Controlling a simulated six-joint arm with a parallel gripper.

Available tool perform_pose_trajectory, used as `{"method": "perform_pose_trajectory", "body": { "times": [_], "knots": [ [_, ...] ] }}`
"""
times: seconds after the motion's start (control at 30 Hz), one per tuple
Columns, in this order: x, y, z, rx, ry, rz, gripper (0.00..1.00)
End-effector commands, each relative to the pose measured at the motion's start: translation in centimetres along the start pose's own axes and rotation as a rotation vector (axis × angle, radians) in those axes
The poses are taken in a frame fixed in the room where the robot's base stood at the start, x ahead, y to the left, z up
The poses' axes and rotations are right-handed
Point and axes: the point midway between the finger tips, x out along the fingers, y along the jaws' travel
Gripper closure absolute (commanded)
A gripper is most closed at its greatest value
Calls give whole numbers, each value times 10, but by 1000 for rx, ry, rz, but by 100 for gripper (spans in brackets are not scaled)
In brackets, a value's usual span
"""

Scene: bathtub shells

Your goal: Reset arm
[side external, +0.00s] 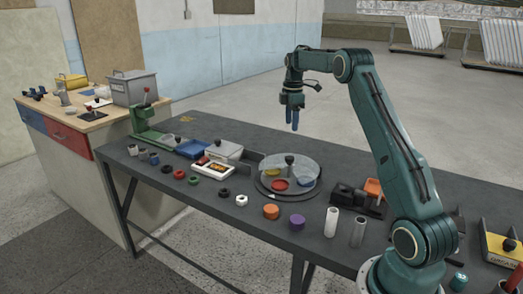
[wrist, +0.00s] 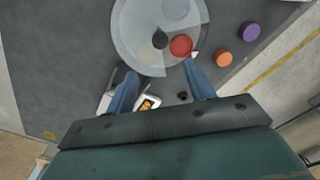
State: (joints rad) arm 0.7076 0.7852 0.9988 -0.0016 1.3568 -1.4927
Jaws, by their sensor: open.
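My gripper (side external: 293,117) is held in the air above the back of the dark table (side external: 225,205), pointing down. Its blue fingers are apart, with nothing between them; the wrist view shows them spread wide (wrist: 161,90). A round clear-topped dish (side external: 271,191) with a black knob stands on the table below and in front of the gripper. The dish shows yellow, red and blue patches inside, and it also appears in the wrist view (wrist: 135,35). The gripper touches nothing.
An orange cylinder (side external: 271,212), a purple cylinder (side external: 297,222) and two pale tubes (side external: 332,222) stand along the front edge. A green press (side external: 150,125) and blue tray (side external: 192,149) stand further left. The air around the gripper is clear.

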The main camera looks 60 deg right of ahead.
Motion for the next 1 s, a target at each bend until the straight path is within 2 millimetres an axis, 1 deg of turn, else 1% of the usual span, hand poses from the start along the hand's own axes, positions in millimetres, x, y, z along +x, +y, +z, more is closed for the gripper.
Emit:
{"method": "perform_pose_trajectory", "body": {
  "times": [0.17,0.27,0.37,0.47,0.57,0.67,0.8,0.87,1.0],
  "knots": [
    [-1,0,-1,1,0,1,47],
    [-4,-2,-4,5,1,6,47],
    [-12,-8,-10,17,2,15,47],
    [-25,-18,-22,37,4,29,47],
    [-40,-32,-36,66,9,48,47],
    [-58,-51,-52,102,16,69,47],
    [-81,-81,-72,157,32,100,47],
    [-90,-95,-80,180,40,113,47],
    [-108,-128,-95,233,62,141,47]
  ]
}}
